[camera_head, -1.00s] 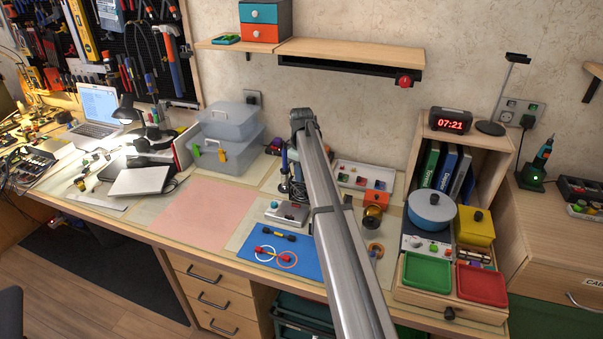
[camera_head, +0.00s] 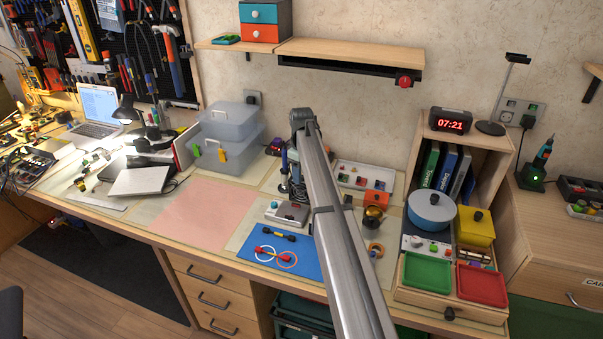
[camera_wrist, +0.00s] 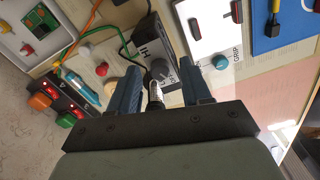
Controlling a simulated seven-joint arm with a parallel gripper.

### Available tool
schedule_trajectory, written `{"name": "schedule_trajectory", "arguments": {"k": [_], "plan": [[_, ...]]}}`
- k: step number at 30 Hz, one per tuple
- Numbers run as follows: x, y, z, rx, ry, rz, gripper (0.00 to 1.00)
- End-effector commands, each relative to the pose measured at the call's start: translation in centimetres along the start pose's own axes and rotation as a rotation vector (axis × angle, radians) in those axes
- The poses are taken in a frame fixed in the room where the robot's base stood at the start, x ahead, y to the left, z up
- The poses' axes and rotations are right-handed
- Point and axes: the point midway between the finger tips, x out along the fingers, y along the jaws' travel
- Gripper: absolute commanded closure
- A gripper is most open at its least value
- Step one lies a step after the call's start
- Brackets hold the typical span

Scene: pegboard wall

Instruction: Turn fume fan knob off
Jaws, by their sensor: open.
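A red knob (camera_head: 404,81) sits at the right end of the black unit (camera_head: 345,68) under the wall shelf. No label on it is readable and its turn position is too small to tell. My gripper (camera_wrist: 160,68) shows in the wrist view with two blue-grey fingers spread apart. A dark cylindrical thing with a pale band (camera_wrist: 155,95) shows between the fingers, and I cannot tell whether it touches them. The red knob under the shelf is not identifiable in the wrist view.
The wrist view shows a white panel with a teal knob (camera_wrist: 220,62), a red round button (camera_wrist: 101,69) and a box with orange and green buttons (camera_wrist: 53,110). A wooden shelf (camera_head: 350,52) overhangs the bench. A blue pot (camera_head: 432,210) stands at right. The pink mat (camera_head: 200,215) is bare.

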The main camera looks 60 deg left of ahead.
Motion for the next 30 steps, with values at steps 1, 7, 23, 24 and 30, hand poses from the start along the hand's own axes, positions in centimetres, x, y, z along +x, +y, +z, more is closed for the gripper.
{"name": "schedule_trajectory", "arguments": {"k": [1, 7, 23, 24, 30], "plan": [[-0.2, 0.0, 0.0, 0.000, 0.000, 0.000, 0.52], [-2.5, 0.1, 0.0, 0.000, 0.001, 0.001, 0.52], [-11.9, 0.1, -0.1, 0.000, 0.001, 0.001, 0.52], [-12.3, 0.1, -0.1, 0.000, 0.001, 0.001, 0.52], [-13.6, 0.0, 0.0, 0.000, 0.000, 0.000, 0.52]]}}
